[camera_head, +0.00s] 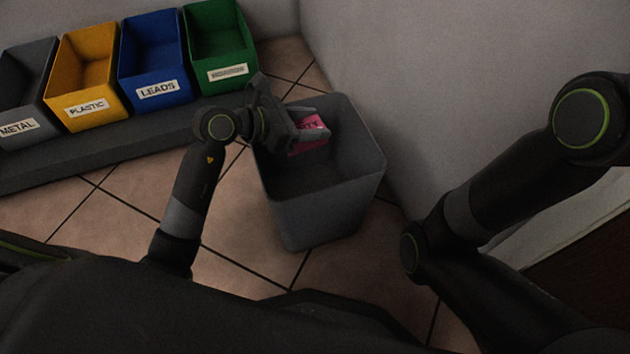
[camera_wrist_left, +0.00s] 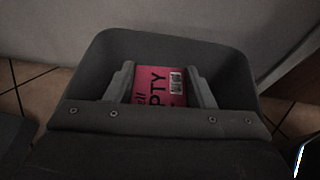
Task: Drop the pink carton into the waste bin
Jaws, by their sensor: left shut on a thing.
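The pink carton (camera_head: 309,133) is between the fingers of my left gripper (camera_head: 312,127), over the opening of the grey waste bin (camera_head: 325,205). The bin's rim (camera_wrist_left: 165,33) surrounds the carton in that view. How far the carton is below or above the rim is hard to tell. My right arm shows at the right of the head view, but its gripper is out of view.
A grey metal bin (camera_head: 22,95), a yellow plastic bin (camera_head: 85,85), a blue leads bin (camera_head: 155,65) and a green bin (camera_head: 220,50) stand on a dark ledge at the upper left. A grey wall (camera_head: 420,80) rises behind the waste bin. Tiled floor (camera_head: 240,225) is clear in front.

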